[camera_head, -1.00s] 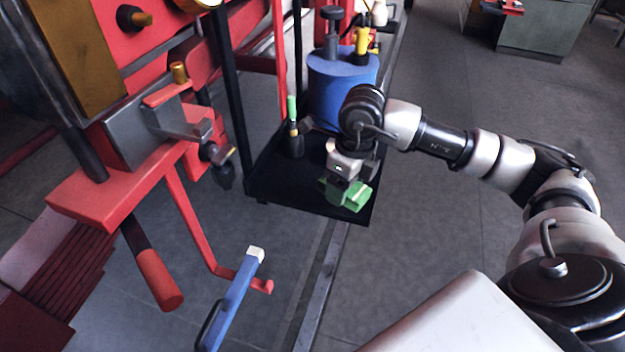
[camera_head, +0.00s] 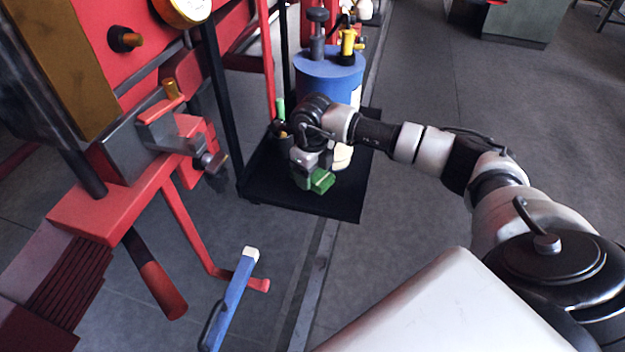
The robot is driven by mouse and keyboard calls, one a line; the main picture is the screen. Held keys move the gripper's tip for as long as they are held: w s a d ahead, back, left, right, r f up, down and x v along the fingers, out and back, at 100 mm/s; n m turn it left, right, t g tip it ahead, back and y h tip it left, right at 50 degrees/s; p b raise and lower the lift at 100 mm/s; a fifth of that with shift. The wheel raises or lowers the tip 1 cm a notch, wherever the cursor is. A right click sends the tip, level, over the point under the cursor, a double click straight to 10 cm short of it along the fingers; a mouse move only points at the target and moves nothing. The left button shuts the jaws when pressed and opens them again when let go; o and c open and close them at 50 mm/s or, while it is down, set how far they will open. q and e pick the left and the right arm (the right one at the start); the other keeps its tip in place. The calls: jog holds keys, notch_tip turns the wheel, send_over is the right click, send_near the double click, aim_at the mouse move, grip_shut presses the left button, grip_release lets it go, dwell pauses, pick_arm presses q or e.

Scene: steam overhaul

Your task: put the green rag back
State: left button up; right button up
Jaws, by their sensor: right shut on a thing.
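The green rag (camera_head: 322,181) is a small folded green bundle low over the front middle of the black tray (camera_head: 330,206). My right gripper (camera_head: 311,177) points down and is shut on the rag; its fingers are partly hidden. I cannot tell whether the rag touches the tray. My left gripper is not in view.
A blue tank (camera_head: 325,72) stands at the tray's back. A green-topped bottle (camera_head: 281,118) is behind left of my wrist. A cream lump (camera_head: 342,157) lies right of my gripper. A black post (camera_head: 222,100) and red machine frame (camera_head: 110,205) are left. The tray's front right is bare.

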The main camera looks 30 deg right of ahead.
aim_at(313, 182)
notch_tip(313, 182, down, 3)
jog(key=shift+f+p, duration=0.2)
jog(key=shift+p, duration=0.4)
jog(key=shift+f, duration=0.3)
jog(key=o, duration=0.9)
jog(key=shift+c, duration=0.2)
notch_tip(313, 182, up, 12)
jog(key=shift+r+b, duration=0.1)
jog(key=shift+b, duration=1.05)
jog(key=shift+s, duration=0.1)
